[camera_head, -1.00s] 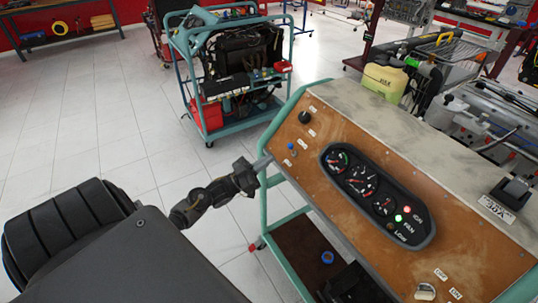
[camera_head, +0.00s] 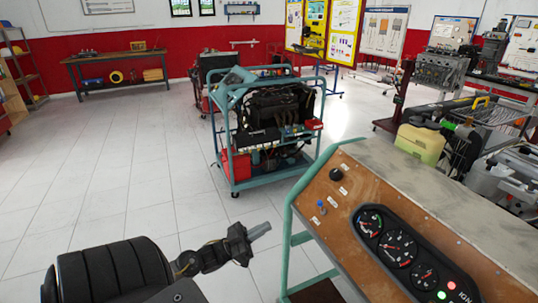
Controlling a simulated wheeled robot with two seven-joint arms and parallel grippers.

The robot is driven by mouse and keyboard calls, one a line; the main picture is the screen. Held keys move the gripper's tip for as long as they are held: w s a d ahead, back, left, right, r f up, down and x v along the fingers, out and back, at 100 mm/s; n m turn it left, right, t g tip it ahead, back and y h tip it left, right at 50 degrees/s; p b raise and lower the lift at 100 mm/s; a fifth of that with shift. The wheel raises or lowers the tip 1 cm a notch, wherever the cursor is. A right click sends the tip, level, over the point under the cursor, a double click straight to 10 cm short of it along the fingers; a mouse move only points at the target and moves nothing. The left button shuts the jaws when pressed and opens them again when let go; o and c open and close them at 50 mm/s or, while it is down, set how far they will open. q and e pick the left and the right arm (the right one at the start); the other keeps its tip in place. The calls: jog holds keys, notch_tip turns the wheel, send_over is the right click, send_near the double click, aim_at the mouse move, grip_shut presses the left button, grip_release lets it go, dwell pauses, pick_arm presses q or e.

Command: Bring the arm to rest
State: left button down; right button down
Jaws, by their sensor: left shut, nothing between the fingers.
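My left arm comes in from the bottom left, and its gripper (camera_head: 259,231) is shut and empty. The gripper is in free air over the floor, left of the engine trainer's wooden control panel (camera_head: 348,215) and apart from it. The panel carries a black gauge cluster (camera_head: 398,248), a black knob (camera_head: 336,174) and a small blue toggle (camera_head: 320,204). A red light and a green light glow on the cluster. My right gripper is not in view.
A teal cart (camera_head: 232,128) with an engine stands behind the panel. A yellowish container (camera_head: 420,144) and other equipment stand at the right. A workbench (camera_head: 118,75) is against the back wall. The tiled floor (camera_head: 100,180) at the left is clear.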

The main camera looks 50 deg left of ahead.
pick_arm(q)
jog(key=shift+w, duration=0.1)
jog(key=w+a+f+n+g+y, duration=0.1)
jog(key=a+f+n+g+y, duration=0.3)
jog(key=f+y, duration=0.9)
jog(key=s+f+n+g+h, duration=0.1)
jog(key=s+f+g, duration=0.25)
jog(key=f, duration=0.75)
jog(key=s+f+g, duration=0.2)
jog(key=s+f, duration=0.3)
jog(key=f, duration=0.6)
jog(key=s+d+f+g, duration=0.45)
jog(key=s+f, duration=0.35)
jog(key=s, duration=0.2)
jog(key=s+d+f+g, duration=0.3)
jog(key=s+d+f, duration=0.2)
jog(key=s+f, duration=0.35)
jog(key=s+d+f+g, duration=0.3)
jog(key=s+d, duration=0.6)
jog(key=d, duration=0.3)
jog(key=shift+s+m+h, duration=0.15)
jog(key=shift+m+h, duration=0.25)
